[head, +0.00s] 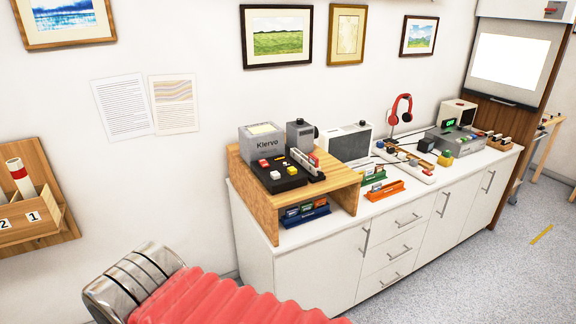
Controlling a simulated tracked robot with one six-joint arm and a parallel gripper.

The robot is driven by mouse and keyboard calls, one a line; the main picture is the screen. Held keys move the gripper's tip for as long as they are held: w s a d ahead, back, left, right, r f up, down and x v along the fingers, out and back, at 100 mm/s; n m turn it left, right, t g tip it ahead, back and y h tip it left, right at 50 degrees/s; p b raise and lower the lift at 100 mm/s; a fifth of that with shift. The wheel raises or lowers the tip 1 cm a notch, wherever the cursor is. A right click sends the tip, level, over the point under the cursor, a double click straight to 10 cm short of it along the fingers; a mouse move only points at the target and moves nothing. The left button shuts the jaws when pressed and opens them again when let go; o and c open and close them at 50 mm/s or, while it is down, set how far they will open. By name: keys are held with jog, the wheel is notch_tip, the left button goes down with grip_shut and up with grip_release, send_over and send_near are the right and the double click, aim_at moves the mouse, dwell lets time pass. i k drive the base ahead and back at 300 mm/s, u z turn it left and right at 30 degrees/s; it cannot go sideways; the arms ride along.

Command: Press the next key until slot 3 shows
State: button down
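A grey device marked "Klervo" (263,147) stands on a wooden riser at the left end of the white cabinet. A black panel (285,183) in front of it carries small red, yellow and white keys, too small to read. I cannot tell which key is the next key, or which slot shows. My gripper is not in view.
The white cabinet (330,262) runs along the wall. The wooden riser (250,196) has a blue rack (305,213) beneath it. The speckled floor is open at right.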

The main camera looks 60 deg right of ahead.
aim_at(290, 170)
jog(key=z, duration=0.25)
jog(key=i, duration=0.7)
jog(key=z, duration=1.05)
jog(key=i, duration=0.75)
jog(key=z, duration=0.45)
